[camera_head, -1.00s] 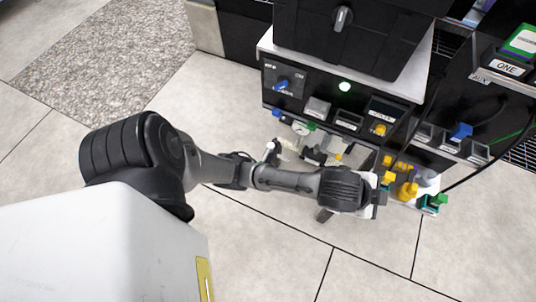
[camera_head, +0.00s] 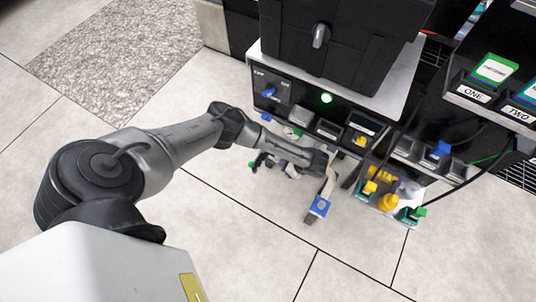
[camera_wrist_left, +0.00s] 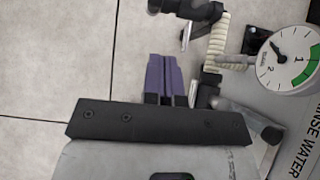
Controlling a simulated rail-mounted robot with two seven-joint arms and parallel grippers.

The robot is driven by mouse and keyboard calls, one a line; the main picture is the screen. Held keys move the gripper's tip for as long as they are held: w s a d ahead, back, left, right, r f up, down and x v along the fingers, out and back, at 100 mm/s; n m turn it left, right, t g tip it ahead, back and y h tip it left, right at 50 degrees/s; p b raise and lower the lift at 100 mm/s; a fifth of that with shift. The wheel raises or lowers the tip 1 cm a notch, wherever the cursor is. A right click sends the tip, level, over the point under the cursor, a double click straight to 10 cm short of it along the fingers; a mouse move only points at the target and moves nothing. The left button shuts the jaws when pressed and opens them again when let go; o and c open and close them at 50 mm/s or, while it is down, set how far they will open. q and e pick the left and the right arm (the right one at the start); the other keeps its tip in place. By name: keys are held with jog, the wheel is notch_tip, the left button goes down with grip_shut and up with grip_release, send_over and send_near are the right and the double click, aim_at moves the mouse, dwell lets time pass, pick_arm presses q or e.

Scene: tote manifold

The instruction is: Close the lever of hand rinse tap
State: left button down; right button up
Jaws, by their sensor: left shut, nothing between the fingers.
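In the left wrist view my left gripper (camera_wrist_left: 164,62) shows two purple fingers pressed together, with nothing between them. Above and right of them is a dark tap fitting (camera_wrist_left: 205,12) with a metal stub and a pale coiled hose (camera_wrist_left: 217,42). A metal lever-like piece (camera_wrist_left: 255,122) lies right of the gripper, beside the "RINSE WATER" panel (camera_wrist_left: 302,135). I cannot tell for certain which piece is the hand rinse tap's lever. In the head view my left gripper (camera_head: 279,166) is low in front of the cabinet, small and partly hidden by my wrist. My right gripper is out of view.
A round gauge (camera_wrist_left: 288,56) stands close on the right. The black cabinet (camera_head: 295,100) carries switches and a lit green lamp (camera_head: 326,98). Yellow valves (camera_head: 387,201) and a green-handled one (camera_head: 415,214) sit to the right.

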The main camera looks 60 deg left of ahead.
aim_at(257, 155)
pick_arm(q)
jog(key=s+a+r+b+x, duration=0.1)
jog(key=b+x, duration=0.7)
jog(key=x, duration=0.5)
jog(key=shift+a+r, duration=0.35)
jog(key=shift+s, duration=0.15)
